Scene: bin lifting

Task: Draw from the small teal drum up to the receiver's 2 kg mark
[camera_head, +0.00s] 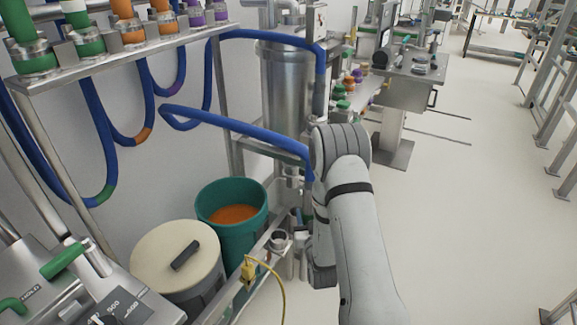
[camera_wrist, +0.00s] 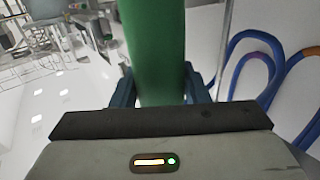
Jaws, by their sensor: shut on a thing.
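The teal drum (camera_head: 240,238) stands open beside the steel frame, with orange material (camera_head: 234,214) inside. A tall steel vessel (camera_head: 285,90), which looks like the receiver, stands behind it; I cannot make out a 2 kg mark. In the wrist view my gripper (camera_wrist: 158,92) is shut around a thick green cylinder (camera_wrist: 155,45), whose ends run out of view. In the head view my arm hides most of the gripper and what it holds, to the right of the drum. A blue hose (camera_head: 240,126) runs toward my wrist; its end is hidden.
A drum with a cream lid (camera_head: 175,255) stands left of the teal drum. A rack (camera_head: 120,50) of colour-banded fittings with blue hoses is at upper left. A yellow connector and cable (camera_head: 250,270) hang on the low rail. Floor at right (camera_head: 460,220) is clear.

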